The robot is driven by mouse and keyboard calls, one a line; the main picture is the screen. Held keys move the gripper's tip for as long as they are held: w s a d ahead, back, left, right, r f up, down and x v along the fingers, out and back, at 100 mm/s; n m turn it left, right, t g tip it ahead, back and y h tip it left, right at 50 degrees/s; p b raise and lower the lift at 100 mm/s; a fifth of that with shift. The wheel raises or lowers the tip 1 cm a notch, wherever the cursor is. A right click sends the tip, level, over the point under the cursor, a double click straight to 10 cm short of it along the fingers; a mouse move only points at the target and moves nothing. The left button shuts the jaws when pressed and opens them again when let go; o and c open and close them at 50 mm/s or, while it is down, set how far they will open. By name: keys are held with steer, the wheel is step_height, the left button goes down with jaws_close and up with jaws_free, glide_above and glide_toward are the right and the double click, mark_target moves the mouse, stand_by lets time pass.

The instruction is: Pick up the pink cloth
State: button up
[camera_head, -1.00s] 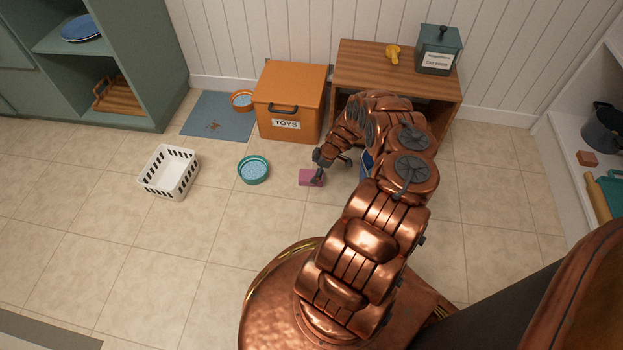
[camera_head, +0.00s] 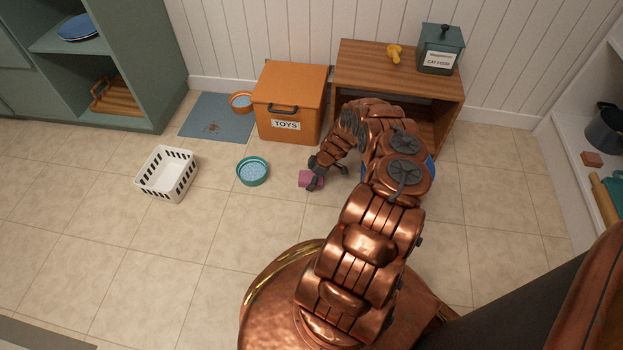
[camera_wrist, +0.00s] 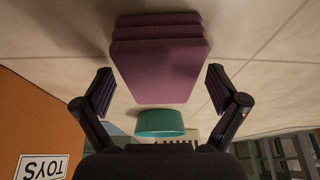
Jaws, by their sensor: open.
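The pink cloth (camera_head: 306,179) lies on the tiled floor in front of the orange toy box in the head view. In the wrist view the cloth (camera_wrist: 160,58) is a folded, layered purple-pink block at the upper middle. My gripper (camera_head: 326,178) is low over the floor at the cloth. In the wrist view my gripper (camera_wrist: 160,92) is open, with one finger on each side of the cloth's near part and a visible gap on both sides. Part of the cloth is hidden by my gripper in the head view.
The orange toy box (camera_head: 284,98) stands behind the cloth. A teal bowl (camera_head: 252,171) is left of it, also seen in the wrist view (camera_wrist: 160,123). A white basket (camera_head: 167,174) stands further left. A wooden bench (camera_head: 392,68) is behind my arm. Floor in front is free.

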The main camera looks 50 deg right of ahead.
mark_target(307, 176)
steer(key=shift+f, duration=0.2)
stand_by(0.5)
steer(key=shift+c, duration=0.4)
steer(key=c, duration=1.1)
steer(key=shift+r, duration=0.45)
step_height(307, 176, up, 4)
steer(key=p, duration=0.2)
steer(key=shift+p, duration=0.4)
steer(key=s+a+p, duration=0.2)
steer(key=s+a, duration=0.1)
steer(key=a, duration=0.1)
steer(key=s+a+p, duration=0.3)
steer(key=a, duration=0.1)
steer(key=s+a+p, duration=0.2)
steer(key=s+a, duration=0.1)
steer(key=a, duration=0.2)
steer(key=shift+s+a+r+p, duration=0.1)
steer(key=shift+r+p, duration=0.2)
steer(key=shift+p, duration=0.05)
